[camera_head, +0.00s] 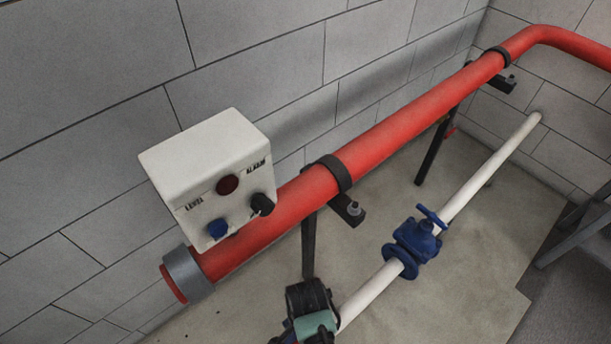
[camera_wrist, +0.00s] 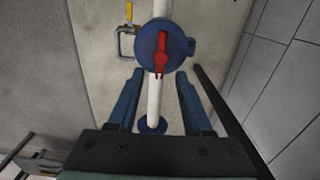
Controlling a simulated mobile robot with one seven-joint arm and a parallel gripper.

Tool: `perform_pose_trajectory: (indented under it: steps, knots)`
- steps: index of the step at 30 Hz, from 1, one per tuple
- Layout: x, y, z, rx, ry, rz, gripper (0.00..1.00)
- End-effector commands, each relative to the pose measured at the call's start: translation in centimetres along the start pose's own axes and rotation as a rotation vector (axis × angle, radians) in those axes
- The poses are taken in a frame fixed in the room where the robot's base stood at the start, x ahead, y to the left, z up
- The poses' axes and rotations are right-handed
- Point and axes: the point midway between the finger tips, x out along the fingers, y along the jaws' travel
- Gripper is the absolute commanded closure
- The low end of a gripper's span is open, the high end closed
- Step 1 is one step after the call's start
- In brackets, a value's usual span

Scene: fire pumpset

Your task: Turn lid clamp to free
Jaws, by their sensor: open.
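In the wrist view, a red clamp lever (camera_wrist: 161,53), which looks like the lid clamp, lies across the face of a round blue housing (camera_wrist: 147,49). It runs nearly in line with the white pipe (camera_wrist: 154,98), its narrow end towards me. My gripper (camera_wrist: 160,73) is open, its two blue fingers on either side of the pipe. The fingertips appear just short of the housing, with the lever's narrow end between them in the picture. Nothing is held. Contact cannot be judged. The head view does not show the red lever.
In the wrist view, a yellow-handled fitting (camera_wrist: 129,13) is left of the housing and a blue flange (camera_wrist: 152,124) lies between the fingers. In the head view, a red pipe (camera_head: 400,118), a white alarm box (camera_head: 205,165) and a blue valve (camera_head: 415,243) stand near the wall.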

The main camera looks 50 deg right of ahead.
Motion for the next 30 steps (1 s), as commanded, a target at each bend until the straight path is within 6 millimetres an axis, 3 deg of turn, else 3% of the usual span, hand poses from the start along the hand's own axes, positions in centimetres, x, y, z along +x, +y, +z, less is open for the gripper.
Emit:
perform_pose_trajectory:
  steps: [3, 10, 15, 24, 25, 30]
  knots:
    - [3.0, 0.1, 0.0, 0.000, -0.001, 0.003, 0.50]
    - [6.6, 0.0, 0.0, 0.000, 0.000, 0.000, 0.50]
    - [7.7, -0.1, 0.0, -0.001, 0.001, -0.001, 0.50]
    - [7.9, -0.1, 0.0, 0.000, 0.001, -0.002, 0.50]
    - [7.9, -0.1, 0.0, 0.000, 0.001, -0.002, 0.52]
    - [7.9, -0.1, 0.0, -0.001, 0.001, -0.002, 0.82]
